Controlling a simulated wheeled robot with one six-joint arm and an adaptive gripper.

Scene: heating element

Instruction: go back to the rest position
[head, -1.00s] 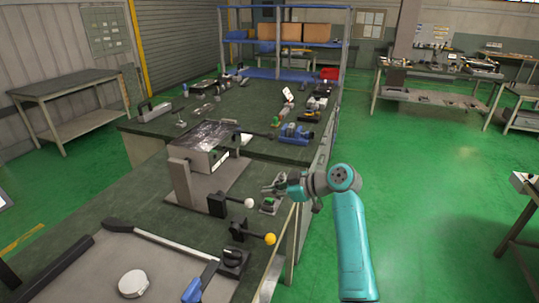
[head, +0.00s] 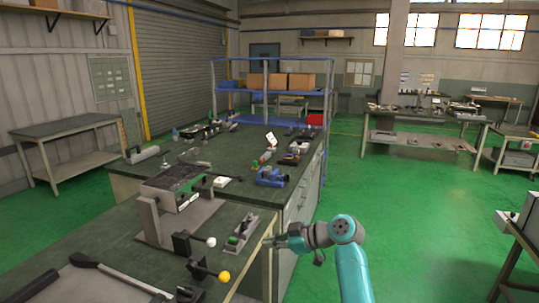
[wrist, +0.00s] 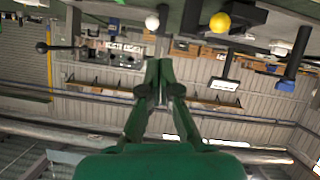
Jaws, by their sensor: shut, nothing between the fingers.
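My gripper (head: 270,241) is at the right edge of the near bench in the head view, at the end of my teal arm. Its fingers are together and hold nothing; in the wrist view the green fingertips (wrist: 160,70) meet at the middle. A boxy heating unit (head: 172,190) on a grey stand is on the bench to the left. A lever with a white knob (head: 211,242) and one with a yellow knob (head: 224,277) stand to the gripper's left, apart from it. Both knobs, white (wrist: 152,22) and yellow (wrist: 220,22), show in the wrist view.
A small device with a green part (head: 238,237) sits on the bench just left of my gripper. A farther bench (head: 235,150) carries tools and a blue vise (head: 270,177). Green floor (head: 420,210) to the right is open. A grey stand (head: 510,250) is at the far right.

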